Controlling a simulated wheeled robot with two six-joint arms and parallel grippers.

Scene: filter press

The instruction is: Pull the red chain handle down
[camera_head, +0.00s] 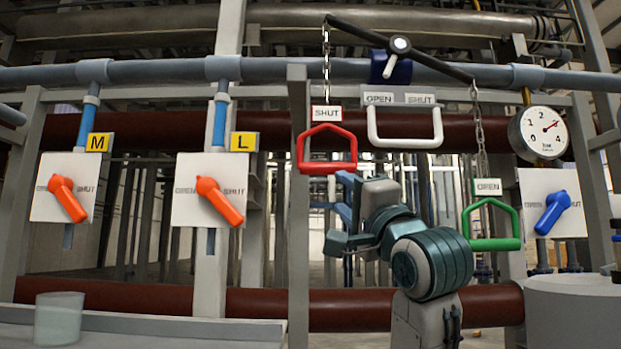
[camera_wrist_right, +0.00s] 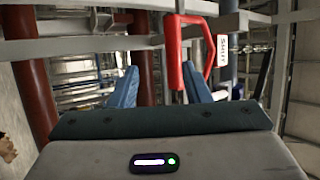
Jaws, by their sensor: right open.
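The red chain handle (camera_head: 318,168) is a red loop below a white SHUT sign (camera_head: 326,113), hanging on a chain (camera_head: 326,65) from the left end of a black lever (camera_head: 360,32). My right gripper (camera_head: 338,196) is just below and right of the handle, open and empty. In the right wrist view, the red handle (camera_wrist_right: 173,55) shows beyond the open fingers (camera_wrist_right: 161,76), close to the right finger. I cannot tell whether they touch. My left gripper is not in view.
A green handle (camera_head: 494,244) marked OPEN hangs lower at right. A white handle (camera_head: 405,142) is above my right arm. Two orange levers (camera_head: 218,200) are at left, a blue lever (camera_head: 552,212) and a gauge (camera_head: 539,133) at right. A grey post (camera_head: 298,230) stands beside the red handle.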

